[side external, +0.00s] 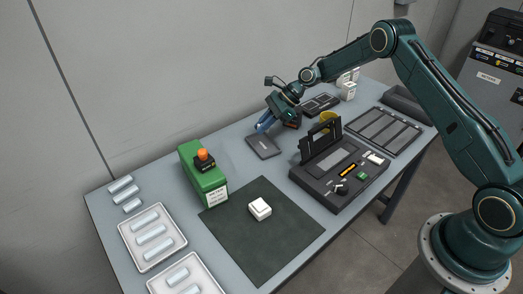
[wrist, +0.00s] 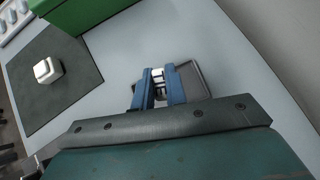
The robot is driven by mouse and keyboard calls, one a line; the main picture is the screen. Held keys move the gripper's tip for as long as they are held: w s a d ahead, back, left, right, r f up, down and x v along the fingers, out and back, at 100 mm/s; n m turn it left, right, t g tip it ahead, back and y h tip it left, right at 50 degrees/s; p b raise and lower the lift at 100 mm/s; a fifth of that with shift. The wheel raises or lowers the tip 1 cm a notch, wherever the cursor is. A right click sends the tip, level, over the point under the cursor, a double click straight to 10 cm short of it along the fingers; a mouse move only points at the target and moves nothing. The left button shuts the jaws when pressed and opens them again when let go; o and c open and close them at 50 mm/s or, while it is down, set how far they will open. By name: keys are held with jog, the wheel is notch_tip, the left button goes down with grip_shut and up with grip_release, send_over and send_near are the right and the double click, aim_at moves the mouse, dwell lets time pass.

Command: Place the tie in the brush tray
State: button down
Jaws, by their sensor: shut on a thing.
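My gripper (side external: 265,126) is low over a flat dark grey tray (side external: 263,146) near the back of the table, which I take to be the brush tray. The tray's grey rim also shows in the wrist view (wrist: 199,78), just beyond and to the right of my fingers. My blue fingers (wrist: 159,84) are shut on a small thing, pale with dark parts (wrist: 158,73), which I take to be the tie. The fingers hide most of it. I cannot tell whether it touches the tray.
A green box (side external: 203,176) with an orange-topped item stands left of the tray. A dark mat (side external: 262,240) holds a small white box (side external: 260,209). A dark splicer with a raised lid (side external: 338,172) stands right. White trays (side external: 152,237) hold pale cylinders. A yellow round item (side external: 328,117) is behind.

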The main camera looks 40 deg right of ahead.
jog(key=shift+f, duration=0.4)
jog(key=shift+f, duration=0.1)
jog(key=shift+f, duration=2.05)
jog(key=shift+f, duration=0.2)
jog(key=c, duration=1.4)
grip_release()
jog(key=shift+c, duration=0.2)
jog(key=shift+r, duration=0.15)
jog(key=shift+r, duration=0.15)
jog(key=v, duration=1.2)
